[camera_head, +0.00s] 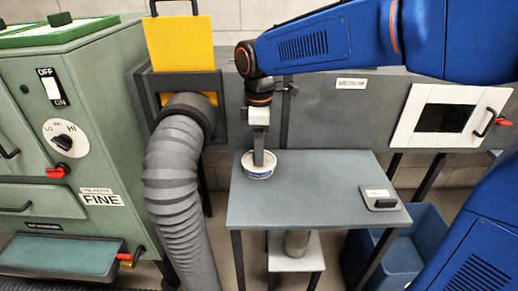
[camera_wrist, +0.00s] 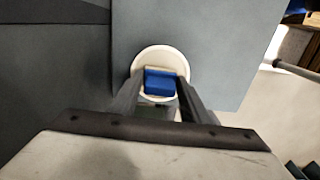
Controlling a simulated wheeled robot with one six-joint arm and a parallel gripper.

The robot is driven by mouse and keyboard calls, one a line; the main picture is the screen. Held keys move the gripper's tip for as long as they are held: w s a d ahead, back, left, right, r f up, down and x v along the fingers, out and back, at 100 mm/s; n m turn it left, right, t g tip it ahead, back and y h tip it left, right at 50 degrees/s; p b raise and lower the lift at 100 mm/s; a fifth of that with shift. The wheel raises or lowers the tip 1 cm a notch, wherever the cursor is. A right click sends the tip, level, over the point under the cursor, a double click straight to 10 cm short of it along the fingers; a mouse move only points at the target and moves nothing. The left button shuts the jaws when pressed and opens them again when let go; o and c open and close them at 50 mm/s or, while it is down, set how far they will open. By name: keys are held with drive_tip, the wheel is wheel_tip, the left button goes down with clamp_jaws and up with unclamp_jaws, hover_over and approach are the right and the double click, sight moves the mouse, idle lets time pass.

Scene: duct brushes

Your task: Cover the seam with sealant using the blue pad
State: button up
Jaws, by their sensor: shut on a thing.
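My gripper (camera_head: 263,158) points straight down into a round white tub (camera_head: 259,169) on the small grey table. In the wrist view, the blue pad (camera_wrist: 160,82) sits between my two finger ends, and my gripper is shut on it. The pad is over or inside the white tub (camera_wrist: 176,57); I cannot tell whether it touches what is in the tub. In the head view my fingers and the tub hide the pad. The tub has a blue band on its side.
A ribbed hose (camera_head: 178,185) joins the duct at left, below a yellow plate (camera_head: 180,42). A white-framed hatch (camera_head: 447,117) is at right. A blue bin (camera_head: 400,262) stands below.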

drive_tip(key=shift+f, duration=0.1)
drive_tip(key=shift+r, duration=3.55)
